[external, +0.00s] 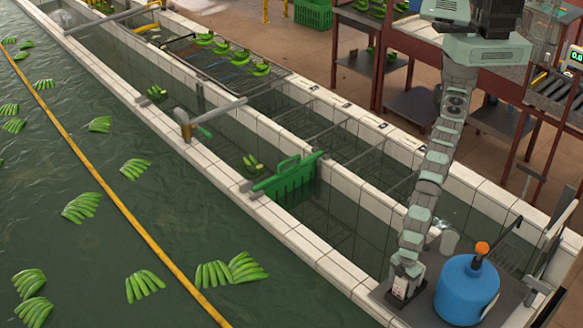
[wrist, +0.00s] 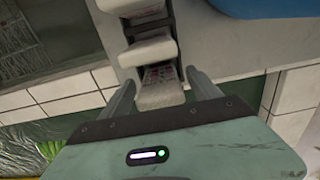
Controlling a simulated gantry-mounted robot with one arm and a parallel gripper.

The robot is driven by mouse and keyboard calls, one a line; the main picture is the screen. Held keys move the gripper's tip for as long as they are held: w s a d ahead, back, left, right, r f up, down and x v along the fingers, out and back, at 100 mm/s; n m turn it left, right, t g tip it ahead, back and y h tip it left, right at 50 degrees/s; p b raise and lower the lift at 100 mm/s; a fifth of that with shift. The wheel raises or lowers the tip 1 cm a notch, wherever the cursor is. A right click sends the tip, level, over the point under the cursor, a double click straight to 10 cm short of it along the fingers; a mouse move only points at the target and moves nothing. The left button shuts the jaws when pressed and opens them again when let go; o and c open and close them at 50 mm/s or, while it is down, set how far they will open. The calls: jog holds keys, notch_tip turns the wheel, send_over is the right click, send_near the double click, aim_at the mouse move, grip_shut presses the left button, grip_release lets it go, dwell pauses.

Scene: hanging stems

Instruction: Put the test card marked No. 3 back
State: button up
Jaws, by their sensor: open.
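White cards or packs with reddish print (wrist: 160,78) sit stepped in a dark holder in the wrist view. The nearest pack lies between the fingers of my gripper (wrist: 160,92), which is open. I cannot tell whether the fingers touch it. No number is readable, so I cannot tell which is No. 3. In the external view my gripper (external: 402,281) is low at the end of the hanging arm, over the grey slab (external: 385,294). The print shows there only as a small pale patch, and the arm hides part of the holder.
A blue jug (external: 467,291) with an orange top stands close right of my gripper. A pale cup (external: 449,242) is behind it. White tiled channel walls (external: 330,266) run alongside, with a green rake-like divider (external: 288,177) across the water. Green bananas (external: 213,273) float at left.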

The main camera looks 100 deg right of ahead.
jog(key=shift+r+b, duration=0.95)
jog(key=shift+r, duration=3.8)
